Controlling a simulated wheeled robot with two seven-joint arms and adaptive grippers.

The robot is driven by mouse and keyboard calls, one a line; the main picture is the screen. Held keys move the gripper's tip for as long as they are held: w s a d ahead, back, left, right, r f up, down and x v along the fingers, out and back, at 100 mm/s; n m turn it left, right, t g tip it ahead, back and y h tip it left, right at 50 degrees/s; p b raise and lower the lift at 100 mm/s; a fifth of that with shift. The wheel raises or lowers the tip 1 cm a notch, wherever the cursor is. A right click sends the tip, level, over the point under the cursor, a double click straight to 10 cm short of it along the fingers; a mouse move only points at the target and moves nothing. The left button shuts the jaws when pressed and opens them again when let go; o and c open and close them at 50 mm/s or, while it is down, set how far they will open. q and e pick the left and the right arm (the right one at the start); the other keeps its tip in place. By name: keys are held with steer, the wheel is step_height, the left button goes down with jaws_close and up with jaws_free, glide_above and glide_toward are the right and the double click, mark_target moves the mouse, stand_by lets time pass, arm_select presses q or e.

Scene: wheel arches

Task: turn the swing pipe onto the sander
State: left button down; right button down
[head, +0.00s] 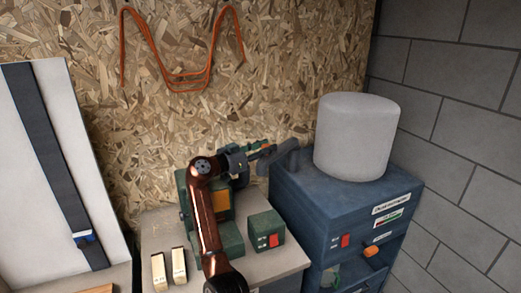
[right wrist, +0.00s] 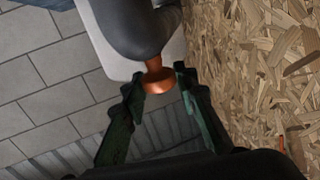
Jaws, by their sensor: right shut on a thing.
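The grey swing pipe (head: 284,161) comes out beside the white drum on top of the blue cabinet. In the right wrist view its dark grey bend (right wrist: 135,28) ends in a copper-coloured collar (right wrist: 158,78). My right gripper (head: 268,150) is at the pipe's free end; in the wrist view its green fingers (right wrist: 160,84) are shut on the collar, one on each side. The green sander (head: 227,236), with an orange panel (head: 221,201), stands on the bench at the left of the cabinet, partly hidden behind my right arm. My left gripper is out of view.
A white drum (head: 356,137) tops the blue cabinet (head: 342,199). A green switch box (head: 266,230) and two small pale blocks (head: 179,266) sit on the bench. An orange hose (head: 182,80) hangs on the chipboard wall. A white panel with a black strap (head: 45,150) stands at left.

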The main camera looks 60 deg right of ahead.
steer(key=shift+s+d+r, duration=0.1)
steer(key=shift+s+r, duration=0.05)
steer(key=c, duration=2)
jaws_free()
steer(key=o, duration=0.3)
steer(key=shift+s+d, duration=0.1)
steer(key=shift+s, duration=0.05)
steer(key=shift+o, duration=1)
steer(key=v, duration=1.2)
steer(key=shift+c, duration=0.2)
